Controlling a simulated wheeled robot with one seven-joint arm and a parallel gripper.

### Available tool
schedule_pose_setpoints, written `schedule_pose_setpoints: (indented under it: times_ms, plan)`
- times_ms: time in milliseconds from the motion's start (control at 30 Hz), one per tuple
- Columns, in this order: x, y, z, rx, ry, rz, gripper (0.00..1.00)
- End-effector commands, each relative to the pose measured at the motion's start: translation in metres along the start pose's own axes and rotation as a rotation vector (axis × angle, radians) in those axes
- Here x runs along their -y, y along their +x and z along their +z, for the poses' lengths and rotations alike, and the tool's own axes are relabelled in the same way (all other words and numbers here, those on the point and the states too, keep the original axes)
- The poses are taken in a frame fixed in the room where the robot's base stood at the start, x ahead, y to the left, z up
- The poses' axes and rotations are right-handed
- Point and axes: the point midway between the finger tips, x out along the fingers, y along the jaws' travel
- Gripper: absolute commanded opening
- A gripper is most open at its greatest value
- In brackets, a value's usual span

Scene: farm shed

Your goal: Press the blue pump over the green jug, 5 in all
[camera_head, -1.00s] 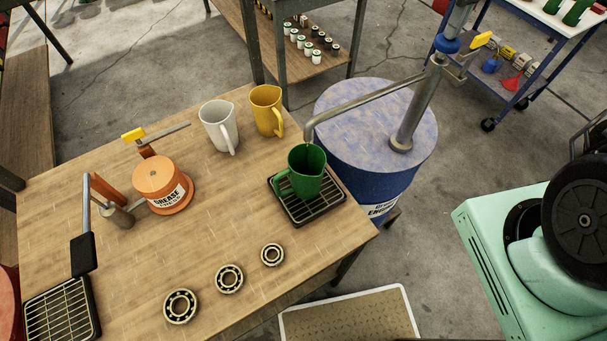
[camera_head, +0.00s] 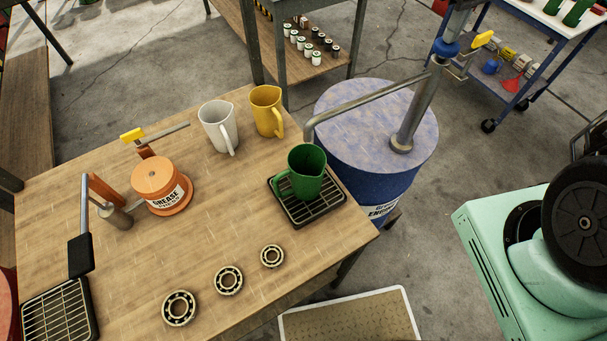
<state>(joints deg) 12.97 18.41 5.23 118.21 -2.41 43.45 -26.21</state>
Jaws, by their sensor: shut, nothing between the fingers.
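The blue drum (camera_head: 372,185) stands past the right end of the workbench. Its grey pump post (camera_head: 416,110) rises from the lid, with a blue collar (camera_head: 446,47) and a yellow-tipped lever (camera_head: 482,40) high up. Its top runs out of the picture. The spout (camera_head: 370,102) reaches left and bends down over the green jug (camera_head: 307,172). The jug stands upright on a black drip grate (camera_head: 313,210) at the bench's right end. Its contents cannot be made out. My gripper is not in view.
A white jug (camera_head: 219,127) and a yellow jug (camera_head: 266,111) stand at the bench's back edge. An orange grease pump (camera_head: 158,178), a second grate (camera_head: 60,312) and several bearings (camera_head: 228,281) share the bench (camera_head: 130,265). A mint-green machine (camera_head: 490,260) stands at right.

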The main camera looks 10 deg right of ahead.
Motion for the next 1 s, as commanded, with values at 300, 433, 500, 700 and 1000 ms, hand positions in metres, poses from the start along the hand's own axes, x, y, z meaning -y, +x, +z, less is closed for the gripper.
schedule_pose_setpoints:
  times_ms: [300, 433, 500, 700, 1000]
  plan:
    - [0.001, -0.006, 0.001, 0.004, 0.0, -0.002, 0.0]
    - [0.001, -0.014, 0.001, 0.004, 0.0, -0.002, 0.0]
    - [0.001, -0.018, 0.001, 0.003, 0.0, -0.002, 0.0]
    - [0.0, -0.03, 0.001, 0.003, 0.0, -0.001, 0.0]
    - [0.0, -0.048, 0.0, 0.001, 0.0, -0.001, 0.0]
